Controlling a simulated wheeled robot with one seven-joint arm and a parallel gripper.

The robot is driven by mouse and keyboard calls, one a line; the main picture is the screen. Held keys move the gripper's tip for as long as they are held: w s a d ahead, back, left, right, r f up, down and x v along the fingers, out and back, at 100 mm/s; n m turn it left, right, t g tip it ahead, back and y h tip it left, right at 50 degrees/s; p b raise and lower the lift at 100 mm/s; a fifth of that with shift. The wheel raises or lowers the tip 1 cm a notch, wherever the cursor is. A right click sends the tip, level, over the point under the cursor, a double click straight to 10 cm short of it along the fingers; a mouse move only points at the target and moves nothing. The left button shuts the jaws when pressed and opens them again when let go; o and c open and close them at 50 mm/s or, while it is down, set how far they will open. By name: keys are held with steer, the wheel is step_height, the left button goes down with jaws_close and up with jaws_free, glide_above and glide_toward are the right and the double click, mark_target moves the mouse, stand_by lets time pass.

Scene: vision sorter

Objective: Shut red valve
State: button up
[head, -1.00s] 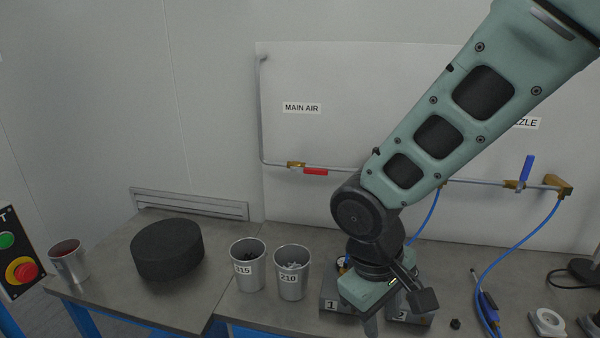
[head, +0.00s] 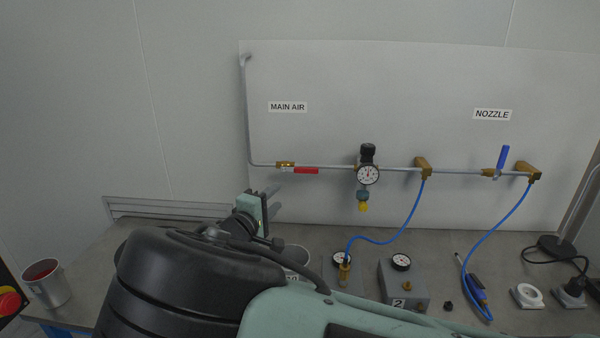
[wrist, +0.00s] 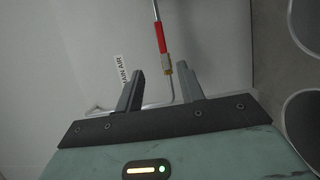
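The red valve handle (head: 306,170) lies along the grey pipe, in line with it, to the right of its brass body (head: 285,164) under the MAIN AIR label. In the wrist view the red handle (wrist: 160,37) appears beyond and between my fingertips, with the brass body (wrist: 167,62) closer to them. My gripper (head: 272,200) points toward the wall panel, below and left of the handle in the head view. In the wrist view my gripper (wrist: 160,82) is open, with nothing between its fingers. No contact with the valve shows.
A regulator with a gauge (head: 367,174) hangs on the pipe right of the handle. A blue valve handle (head: 502,160) stands upright farther right. Blue hoses run down to the bench. Grey box 2 (head: 407,291) stands there. My arm hides part of the bench and most of the cups.

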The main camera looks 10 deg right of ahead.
mark_target(306, 171)
steer(key=p+x, duration=0.6)
steer(key=x, duration=0.9)
steer(key=shift+w+d, duration=0.1)
steer(key=shift+d, duration=0.2)
steer(key=shift+w+d, duration=0.4)
steer(key=shift+w, duration=0.1)
jaws_close()
